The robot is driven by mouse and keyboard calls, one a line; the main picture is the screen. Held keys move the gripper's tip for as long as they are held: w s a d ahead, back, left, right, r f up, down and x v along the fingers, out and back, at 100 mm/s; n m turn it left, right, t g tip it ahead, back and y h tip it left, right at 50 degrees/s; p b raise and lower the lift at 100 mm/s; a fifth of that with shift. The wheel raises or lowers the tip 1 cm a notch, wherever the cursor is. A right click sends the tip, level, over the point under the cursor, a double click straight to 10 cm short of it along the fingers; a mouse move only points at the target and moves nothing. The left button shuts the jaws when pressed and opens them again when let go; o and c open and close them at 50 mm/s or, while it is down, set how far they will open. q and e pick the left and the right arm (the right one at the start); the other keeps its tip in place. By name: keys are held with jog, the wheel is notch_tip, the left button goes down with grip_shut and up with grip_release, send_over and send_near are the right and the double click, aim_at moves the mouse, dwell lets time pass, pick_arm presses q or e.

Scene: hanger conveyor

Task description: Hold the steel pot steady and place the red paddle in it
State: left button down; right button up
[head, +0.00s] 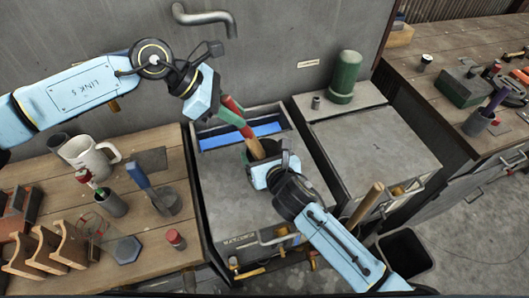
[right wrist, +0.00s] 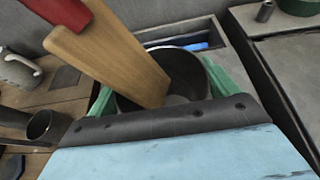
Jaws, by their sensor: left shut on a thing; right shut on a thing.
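The red paddle (head: 255,148) has a red upper part and a bare wooden lower end. My left gripper (head: 231,117) is shut on its red part and holds it tilted above the pot. The steel pot (head: 290,163) is dark and stands on the grey counter. My right gripper (head: 264,172) is shut on the pot, its green fingers on either side in the right wrist view (right wrist: 160,92). There the paddle's wooden end (right wrist: 125,60) points down into the mouth of the pot (right wrist: 208,75). Whether it touches the bottom is hidden.
A blue-lined basin (head: 240,132) lies behind the pot under a wall faucet (head: 205,17). A wooden bench on the left holds a white mug (head: 90,158), a dark cup (head: 110,203) and a blue-handled tool (head: 139,177). A green cylinder (head: 345,75) stands at the back right.

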pick_arm(q)
jog(key=shift+f, duration=0.1)
jog(key=c, duration=1.2)
grip_release()
jog(key=shift+o, duration=0.2)
jog(key=v, duration=1.2)
pick_arm(e)
jog(key=o, duration=0.8)
jog(key=shift+o, duration=0.2)
